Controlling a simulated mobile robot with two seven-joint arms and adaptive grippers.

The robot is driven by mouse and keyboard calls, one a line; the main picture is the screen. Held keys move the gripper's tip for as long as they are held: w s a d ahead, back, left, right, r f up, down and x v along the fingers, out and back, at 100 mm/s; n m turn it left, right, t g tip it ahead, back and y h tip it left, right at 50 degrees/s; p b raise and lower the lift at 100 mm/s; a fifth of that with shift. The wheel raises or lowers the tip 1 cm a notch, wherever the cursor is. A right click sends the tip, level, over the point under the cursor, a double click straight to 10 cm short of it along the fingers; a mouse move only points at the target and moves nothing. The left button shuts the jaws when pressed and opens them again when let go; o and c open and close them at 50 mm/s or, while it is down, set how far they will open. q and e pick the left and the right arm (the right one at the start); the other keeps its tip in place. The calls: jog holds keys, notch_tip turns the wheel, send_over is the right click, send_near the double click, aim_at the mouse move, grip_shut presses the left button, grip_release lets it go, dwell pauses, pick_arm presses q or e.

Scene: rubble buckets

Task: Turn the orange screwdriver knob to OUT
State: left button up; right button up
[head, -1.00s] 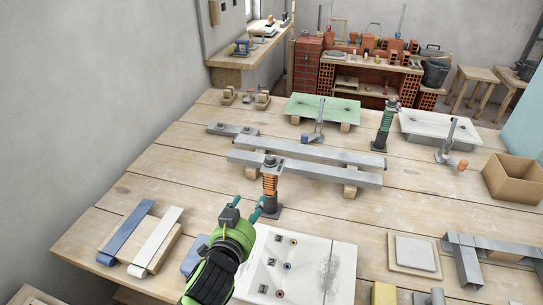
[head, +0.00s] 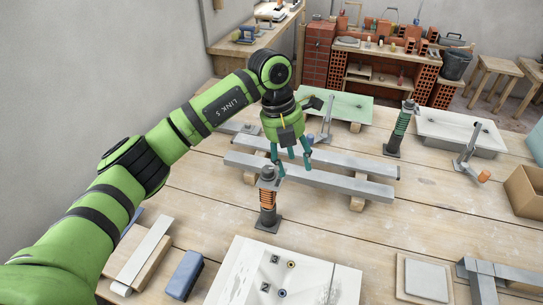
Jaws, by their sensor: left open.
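The orange screwdriver seems to be the upright post with an orange coil (head: 267,199) on a dark square base, standing on the wooden table. Its grey top (head: 267,173), where a knob would sit, is small, and I cannot read any OUT mark or its setting. My left gripper (head: 291,164) is open and empty, fingers pointing down, just above and slightly right of the post's top in the picture. I cannot tell whether a finger touches the top. My right gripper is not in view.
Grey beams (head: 310,178) lie on wooden blocks behind the post. A similar green-coiled post (head: 401,128) stands farther right. A white numbered panel (head: 252,262) lies in front, with a blue block (head: 184,275) to its left.

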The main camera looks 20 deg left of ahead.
aim_at(268, 169)
pick_arm(q)
jog(key=a+y, duration=0.1)
jog(key=a, duration=0.1)
jog(key=a+r, duration=0.1)
jog(key=w+a+r+n+y, duration=0.1)
jog(key=a, duration=0.1)
jog(key=shift+a+y, duration=0.3)
jog(key=shift+a, duration=0.3)
notch_tip(268, 169, down, 6)
jog(key=p, duration=0.3)
jog(key=shift+s+r, duration=0.1)
jog(key=shift+r, duration=0.1)
jog(key=shift+f, duration=0.5)
grip_shut()
